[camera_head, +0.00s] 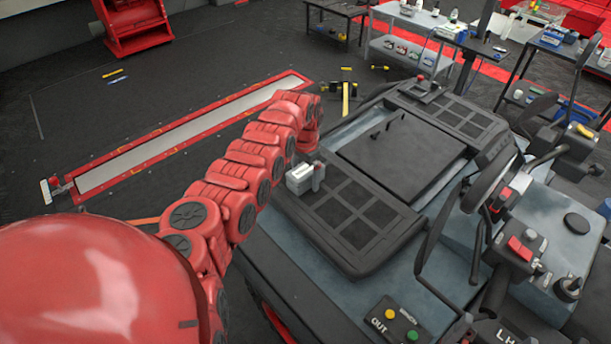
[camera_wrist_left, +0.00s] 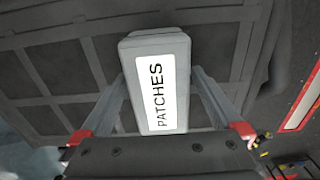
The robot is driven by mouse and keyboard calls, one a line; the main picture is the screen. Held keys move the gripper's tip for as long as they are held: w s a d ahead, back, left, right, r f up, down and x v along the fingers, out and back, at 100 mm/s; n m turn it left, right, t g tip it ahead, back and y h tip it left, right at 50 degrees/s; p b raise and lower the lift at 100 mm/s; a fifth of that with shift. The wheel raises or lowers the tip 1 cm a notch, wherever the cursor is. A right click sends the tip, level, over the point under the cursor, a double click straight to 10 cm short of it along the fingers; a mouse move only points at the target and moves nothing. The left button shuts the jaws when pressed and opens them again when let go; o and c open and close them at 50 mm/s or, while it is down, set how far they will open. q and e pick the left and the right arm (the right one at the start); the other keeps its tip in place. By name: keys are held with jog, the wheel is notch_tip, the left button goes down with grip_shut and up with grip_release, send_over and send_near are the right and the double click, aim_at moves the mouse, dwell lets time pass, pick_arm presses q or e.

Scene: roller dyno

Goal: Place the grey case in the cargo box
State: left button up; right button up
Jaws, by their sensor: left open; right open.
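The grey case (camera_head: 299,181) lies on the dark ribbed rack panel at the near left of the vehicle. In the left wrist view the case (camera_wrist_left: 157,85) shows a white label reading PATCHES. My left gripper (camera_wrist_left: 160,78) is open, with one finger on each side of the case; I cannot tell whether they touch it. In the head view my red left arm reaches over the rack, and a grey finger shows beside the case. A dark square panel with a handle (camera_head: 400,150), possibly the cargo box lid, lies beyond the case. My right gripper is not in view.
Another dark rack panel (camera_head: 452,108) lies at the far side of the square panel. Handlebars and a seat-like frame stand at the right. A control box (camera_head: 398,322) with yellow and green buttons is at the front. Tables with small items stand at the back.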

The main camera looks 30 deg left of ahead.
pick_arm(q)
jog(key=shift+c, duration=0.2)
jog(key=shift+r, duration=0.1)
jog(key=c, duration=0.5)
grip_shut()
jog(key=shift+r, duration=0.1)
